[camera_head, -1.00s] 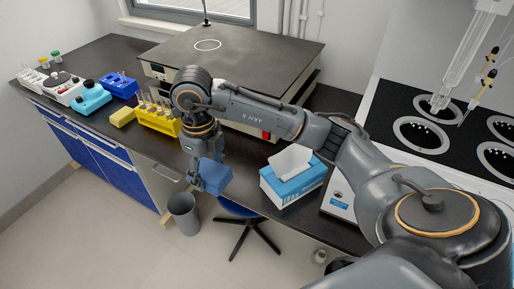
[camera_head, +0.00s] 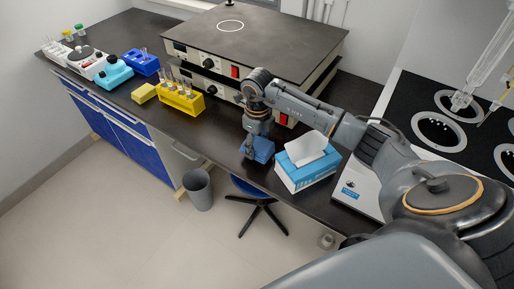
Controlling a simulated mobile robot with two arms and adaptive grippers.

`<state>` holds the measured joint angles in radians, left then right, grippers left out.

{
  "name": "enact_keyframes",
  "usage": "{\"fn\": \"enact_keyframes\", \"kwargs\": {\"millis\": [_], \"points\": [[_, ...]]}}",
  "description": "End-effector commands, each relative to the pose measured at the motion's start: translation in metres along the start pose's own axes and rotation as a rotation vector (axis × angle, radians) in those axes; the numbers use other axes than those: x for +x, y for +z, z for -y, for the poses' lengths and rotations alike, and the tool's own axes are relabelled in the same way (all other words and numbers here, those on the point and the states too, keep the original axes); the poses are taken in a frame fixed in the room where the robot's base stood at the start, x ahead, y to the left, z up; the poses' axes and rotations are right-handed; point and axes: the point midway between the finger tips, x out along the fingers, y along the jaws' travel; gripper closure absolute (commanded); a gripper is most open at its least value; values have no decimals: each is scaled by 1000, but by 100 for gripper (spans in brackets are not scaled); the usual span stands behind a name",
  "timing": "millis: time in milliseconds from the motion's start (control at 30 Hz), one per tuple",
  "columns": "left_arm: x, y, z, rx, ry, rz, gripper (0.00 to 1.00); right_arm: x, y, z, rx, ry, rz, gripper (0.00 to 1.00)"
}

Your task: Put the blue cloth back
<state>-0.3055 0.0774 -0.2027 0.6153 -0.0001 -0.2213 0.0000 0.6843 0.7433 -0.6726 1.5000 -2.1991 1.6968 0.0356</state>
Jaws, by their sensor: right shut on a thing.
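The blue cloth (camera_head: 264,149) is a small folded block at the front part of the dark bench, just left of the tissue box. My right gripper (camera_head: 249,150) points down at the cloth's left side and is shut on it. The fingertips are small and partly hidden against the cloth. Whether the cloth rests on the bench top or is held just above it I cannot tell. My left gripper is not in view.
A blue and white tissue box (camera_head: 308,170) stands close right of the cloth. A yellow tube rack (camera_head: 181,98) and a yellow sponge (camera_head: 144,93) lie to the left. Stacked hotplates (camera_head: 265,40) stand behind. A grey bin (camera_head: 198,188) and a stool (camera_head: 256,200) are below the bench edge.

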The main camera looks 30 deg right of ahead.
Motion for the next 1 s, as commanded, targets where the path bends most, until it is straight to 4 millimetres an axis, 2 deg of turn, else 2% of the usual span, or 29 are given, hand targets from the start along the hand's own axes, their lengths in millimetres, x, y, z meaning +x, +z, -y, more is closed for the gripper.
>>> {"fn": "enact_keyframes", "kwargs": {"millis": [33, 200, 567, 600, 700, 1000], "points": [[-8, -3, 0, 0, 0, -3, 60, 7, -1, -4, -3, 7, -5, 66], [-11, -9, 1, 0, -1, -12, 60, 23, 0, -3, -3, 4, -2, 66], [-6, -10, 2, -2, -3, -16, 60, 29, 0, -3, -3, 3, -1, 66], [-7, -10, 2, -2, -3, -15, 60, 27, 0, -3, -3, 3, 0, 31], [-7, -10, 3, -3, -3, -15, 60, 27, 0, -3, -3, 3, -1, 14], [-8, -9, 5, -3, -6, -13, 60, 27, 0, -3, -3, 3, -1, 14]]}}
